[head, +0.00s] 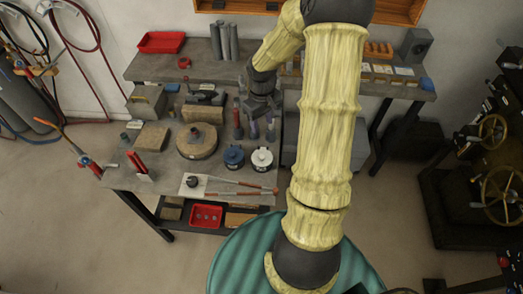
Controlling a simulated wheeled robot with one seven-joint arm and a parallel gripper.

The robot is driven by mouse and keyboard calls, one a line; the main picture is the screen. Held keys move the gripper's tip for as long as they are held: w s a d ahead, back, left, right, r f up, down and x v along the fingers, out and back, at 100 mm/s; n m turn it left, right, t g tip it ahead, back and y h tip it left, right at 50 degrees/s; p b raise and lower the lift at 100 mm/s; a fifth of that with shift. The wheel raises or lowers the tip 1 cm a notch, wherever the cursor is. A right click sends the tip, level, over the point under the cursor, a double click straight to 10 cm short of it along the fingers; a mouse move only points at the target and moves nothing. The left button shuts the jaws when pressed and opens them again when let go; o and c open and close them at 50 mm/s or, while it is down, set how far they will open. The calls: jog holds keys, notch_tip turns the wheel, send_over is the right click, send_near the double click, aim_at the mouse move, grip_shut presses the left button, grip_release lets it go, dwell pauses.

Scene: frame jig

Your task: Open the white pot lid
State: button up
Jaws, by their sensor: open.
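The white pot (262,161) stands upright on the front right part of the grey workbench (112,176). My gripper (262,115) hangs above the bench, behind the white pot in the picture. It is open and looks empty, apart from the pot. Its fingertips are small and dark, so their exact height is hard to tell.
A round wooden block (197,148) is to the left. Long rods (240,193) lie along the front edge by a pale plate. A red tray (206,215) is on the lower shelf.

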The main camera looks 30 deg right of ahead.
aim_at(262, 156)
jog(key=shift+a+f, duration=0.1)
notch_tip(262, 156, down, 17)
jog(key=shift+f+p, duration=0.15)
jog(key=shift+p, duration=1.1)
jog(key=shift+c, duration=0.5)
grip_shut()
